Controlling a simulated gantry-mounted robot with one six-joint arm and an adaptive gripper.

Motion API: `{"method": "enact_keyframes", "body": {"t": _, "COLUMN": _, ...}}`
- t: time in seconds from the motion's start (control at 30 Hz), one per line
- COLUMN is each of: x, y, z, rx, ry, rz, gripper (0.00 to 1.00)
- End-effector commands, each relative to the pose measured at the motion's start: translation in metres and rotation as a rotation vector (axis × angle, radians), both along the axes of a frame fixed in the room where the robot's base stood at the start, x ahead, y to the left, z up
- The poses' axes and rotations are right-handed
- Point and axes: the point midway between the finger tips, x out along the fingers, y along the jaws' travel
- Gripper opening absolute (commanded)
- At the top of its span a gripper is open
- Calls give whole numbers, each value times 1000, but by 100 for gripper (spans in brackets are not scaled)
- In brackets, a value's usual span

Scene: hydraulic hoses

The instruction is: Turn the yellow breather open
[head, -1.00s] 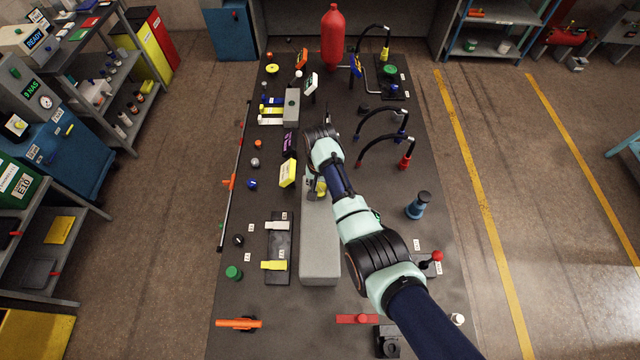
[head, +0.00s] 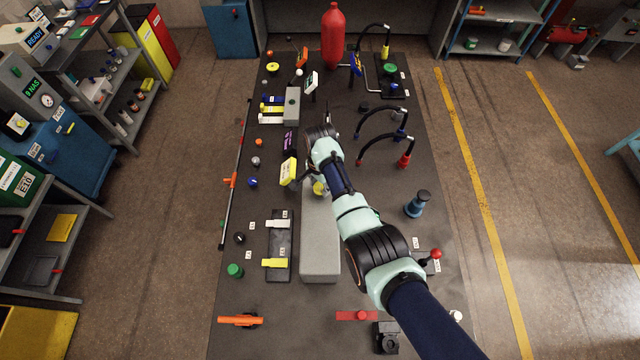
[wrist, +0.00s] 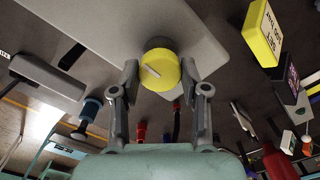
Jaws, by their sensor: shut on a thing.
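The yellow breather (wrist: 160,72) is a round knob with a pale mark across its face, seen in the wrist view. It sits on a dark round base on the grey block (wrist: 115,25). My gripper (wrist: 159,76) is shut on the breather, one finger on each side. In the head view the breather (head: 319,188) shows only as a small yellow patch beside my wrist, and the fingers are mostly hidden by my arm. The grey block (head: 320,245) stretches towards the front of the table.
A yellow sign box (head: 288,171) stands close left of my gripper. Black hoses (head: 385,140) with red and blue ends arch to the right. A blue cylinder (head: 417,204) stands to the right, and a red tank (head: 333,38) at the back.

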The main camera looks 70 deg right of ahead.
Motion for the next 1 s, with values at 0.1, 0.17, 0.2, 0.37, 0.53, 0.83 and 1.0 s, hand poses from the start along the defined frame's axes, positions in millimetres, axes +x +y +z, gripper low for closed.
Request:
{"method": "enact_keyframes", "body": {"t": 0.1, "x": 0, "y": -1, "z": 1, "rx": -1, "ry": -1, "rz": -10, "gripper": 10}}
{"method": "enact_keyframes", "body": {"t": 0.17, "x": 0, "y": -1, "z": 1, "rx": -1, "ry": -1, "rz": -11, "gripper": 10}}
{"method": "enact_keyframes", "body": {"t": 0.2, "x": 0, "y": -1, "z": 1, "rx": -1, "ry": -1, "rz": -11, "gripper": 10}}
{"method": "enact_keyframes", "body": {"t": 0.37, "x": 0, "y": -1, "z": 1, "rx": -1, "ry": -1, "rz": -11, "gripper": 10}}
{"method": "enact_keyframes", "body": {"t": 0.53, "x": 0, "y": -1, "z": 1, "rx": -1, "ry": -1, "rz": -10, "gripper": 62}}
{"method": "enact_keyframes", "body": {"t": 0.83, "x": 0, "y": 0, "z": 0, "rx": 0, "ry": 0, "rz": -9, "gripper": 70}}
{"method": "enact_keyframes", "body": {"t": 1.0, "x": 0, "y": -1, "z": 12, "rx": -3, "ry": -2, "rz": -9, "gripper": 70}}
